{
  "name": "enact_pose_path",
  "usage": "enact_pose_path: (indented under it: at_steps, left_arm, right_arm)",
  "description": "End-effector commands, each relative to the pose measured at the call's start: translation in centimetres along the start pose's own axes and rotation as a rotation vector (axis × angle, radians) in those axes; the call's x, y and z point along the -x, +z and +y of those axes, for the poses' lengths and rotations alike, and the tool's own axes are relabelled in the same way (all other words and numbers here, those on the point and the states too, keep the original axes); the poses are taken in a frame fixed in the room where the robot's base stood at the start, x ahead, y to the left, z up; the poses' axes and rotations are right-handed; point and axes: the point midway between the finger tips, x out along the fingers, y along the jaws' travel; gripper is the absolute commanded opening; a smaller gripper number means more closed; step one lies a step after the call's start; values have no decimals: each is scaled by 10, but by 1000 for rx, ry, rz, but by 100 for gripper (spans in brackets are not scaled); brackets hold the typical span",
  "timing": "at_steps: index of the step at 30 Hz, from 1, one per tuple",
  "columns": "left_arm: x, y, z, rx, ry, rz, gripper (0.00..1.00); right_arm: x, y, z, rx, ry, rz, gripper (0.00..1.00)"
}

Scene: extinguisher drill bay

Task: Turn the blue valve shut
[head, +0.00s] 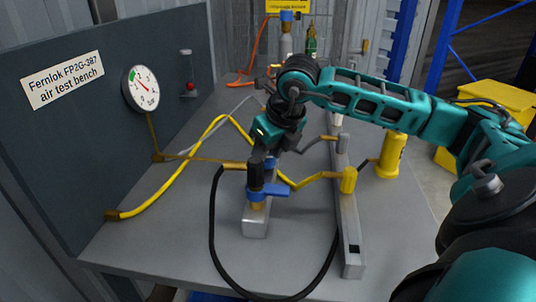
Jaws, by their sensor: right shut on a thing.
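The blue valve (276,191) stands on a grey metal block near the front middle of the bench. Its blue lever points to the right, and brass shows just below it. My right gripper (261,180) comes down onto the valve from above, with its dark fingers shut on it. The fingers and wrist hide part of the valve's top. My left gripper is not in view.
A gauge (141,88) and a small red indicator (190,87) are on the dark panel at left. A black hose (212,230) loops around the valve block. Yellow hoses (165,195), a grey rail (348,215) and a yellow cylinder (390,157) are close by. The bench's front left is clear.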

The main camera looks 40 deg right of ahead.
Motion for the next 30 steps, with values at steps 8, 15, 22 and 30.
enact_pose_path:
  at_steps: [8,15,22,30]
  left_arm:
    - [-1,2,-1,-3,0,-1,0]
    - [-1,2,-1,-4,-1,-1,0]
    - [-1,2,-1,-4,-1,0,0]
    - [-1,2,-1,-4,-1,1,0]
  right_arm:
    - [0,0,0,-80,-33,-1,13]
    - [1,1,0,-96,-40,-1,13]
    - [1,1,0,-97,-39,-1,13]
    - [0,0,0,-95,-39,0,65]
